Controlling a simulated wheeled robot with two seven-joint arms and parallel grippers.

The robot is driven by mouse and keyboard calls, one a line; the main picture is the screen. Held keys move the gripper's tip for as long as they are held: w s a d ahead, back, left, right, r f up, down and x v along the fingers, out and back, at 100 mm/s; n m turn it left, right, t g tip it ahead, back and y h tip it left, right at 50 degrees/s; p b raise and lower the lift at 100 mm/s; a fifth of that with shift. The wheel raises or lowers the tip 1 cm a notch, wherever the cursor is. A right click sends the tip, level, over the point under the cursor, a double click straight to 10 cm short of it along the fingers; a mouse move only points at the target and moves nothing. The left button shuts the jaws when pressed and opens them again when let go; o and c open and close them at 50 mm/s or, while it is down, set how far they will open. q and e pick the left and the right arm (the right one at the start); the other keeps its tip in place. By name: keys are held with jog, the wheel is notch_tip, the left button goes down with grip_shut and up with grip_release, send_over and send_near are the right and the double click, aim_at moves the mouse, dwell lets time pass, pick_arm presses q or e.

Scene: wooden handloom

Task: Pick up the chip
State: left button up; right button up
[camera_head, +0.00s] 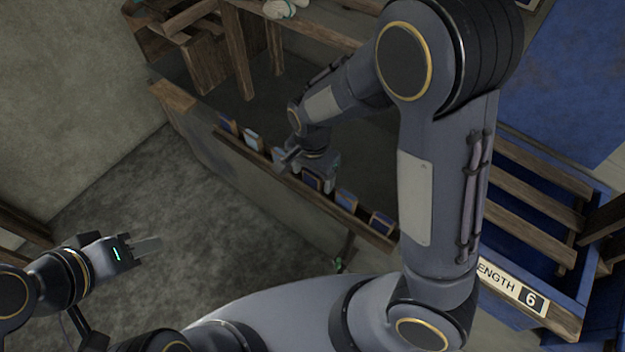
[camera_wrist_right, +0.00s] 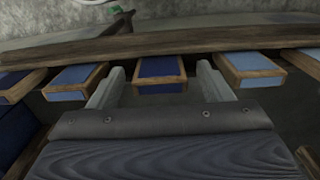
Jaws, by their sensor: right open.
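Several wood-framed chips with blue faces sit in a row along a wooden rail. In the right wrist view, a dark blue chip (camera_wrist_right: 160,70) lies between the two open fingers of my right gripper (camera_wrist_right: 160,80), with a visible gap on each side. In the head view my right gripper (camera_head: 284,160) is at the rail, in the middle of the row, and hides part of it. A dark chip (camera_head: 312,178) shows just beside it. My left gripper (camera_head: 147,246) is away from the rail at lower left, over the floor; its finger gap is not clear.
In the head view a slatted blue rack with a "6" label (camera_head: 531,299) stands at right. Open floor (camera_head: 200,215) lies at left.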

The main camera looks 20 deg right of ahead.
jog(key=c, duration=1)
jog(key=shift+c, duration=0.2)
jog(key=shift+r, duration=0.55)
notch_tip(320, 180, up, 2)
jog(key=shift+r+p, duration=0.2)
jog(key=shift+p, duration=0.4)
jog(key=s+d+r+p, duration=0.4)
jog(key=s+r, duration=0.5)
jog(key=s, duration=0.4)
jog(key=shift+d+r, duration=0.2)
jog(key=shift+d, duration=0.2)
